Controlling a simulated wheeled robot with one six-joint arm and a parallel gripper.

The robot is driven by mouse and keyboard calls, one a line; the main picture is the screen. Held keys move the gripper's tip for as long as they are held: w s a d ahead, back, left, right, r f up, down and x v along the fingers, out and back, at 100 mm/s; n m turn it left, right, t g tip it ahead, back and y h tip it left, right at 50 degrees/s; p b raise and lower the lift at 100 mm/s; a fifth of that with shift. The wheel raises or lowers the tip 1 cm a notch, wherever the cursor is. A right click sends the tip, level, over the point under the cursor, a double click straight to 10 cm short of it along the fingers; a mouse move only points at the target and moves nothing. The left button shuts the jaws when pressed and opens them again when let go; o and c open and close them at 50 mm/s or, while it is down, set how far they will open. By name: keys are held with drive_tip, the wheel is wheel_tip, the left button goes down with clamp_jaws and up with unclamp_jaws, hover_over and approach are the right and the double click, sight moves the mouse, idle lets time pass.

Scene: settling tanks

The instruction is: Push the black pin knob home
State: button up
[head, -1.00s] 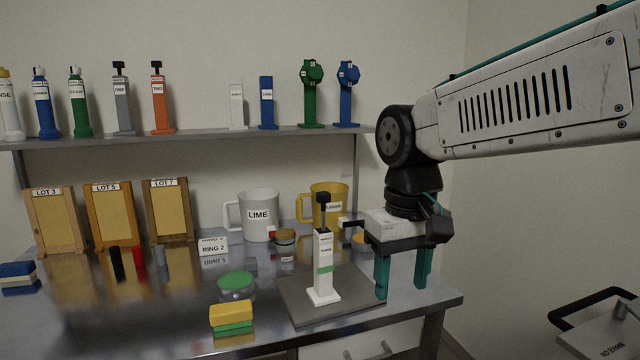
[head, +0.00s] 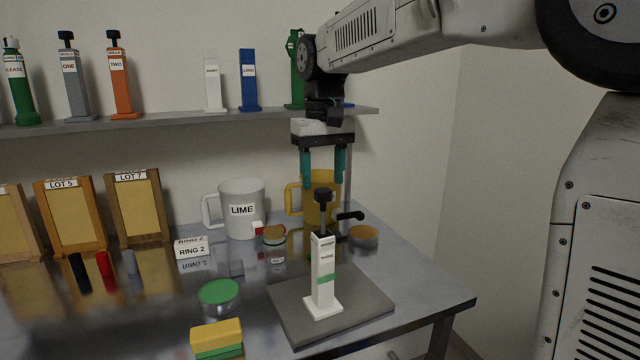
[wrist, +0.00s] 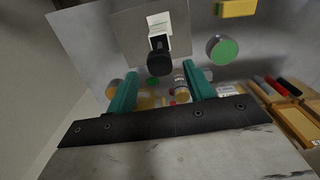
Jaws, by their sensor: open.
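The black pin knob (head: 322,194) stands raised on a thin dark stem at the top of a white post (head: 322,268) with labels and a green band. The post is upright on a grey plate (head: 365,308). My gripper (head: 323,183) is open and empty, its teal fingers pointing down above and around the knob's picture position. In the wrist view the knob (wrist: 160,62) lies just past the gap between the open fingers (wrist: 158,76). I cannot tell the exact height gap, and no contact is visible.
A green-topped round tin (head: 219,293) and a yellow block (head: 216,336) are left of the plate. Bottles and posts line the shelf (head: 200,116) above. The right of the table is clear.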

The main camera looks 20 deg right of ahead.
sight(323, 209)
drive_tip(key=shift+f, duration=1.2)
clamp_jaws()
drive_tip(key=shift+s+f, duration=0.15)
drive_tip(key=shift+f, duration=2.6)
unclamp_jaws()
drive_tip(key=shift+f, duration=0.1)
drive_tip(key=shift+r, duration=0.2)
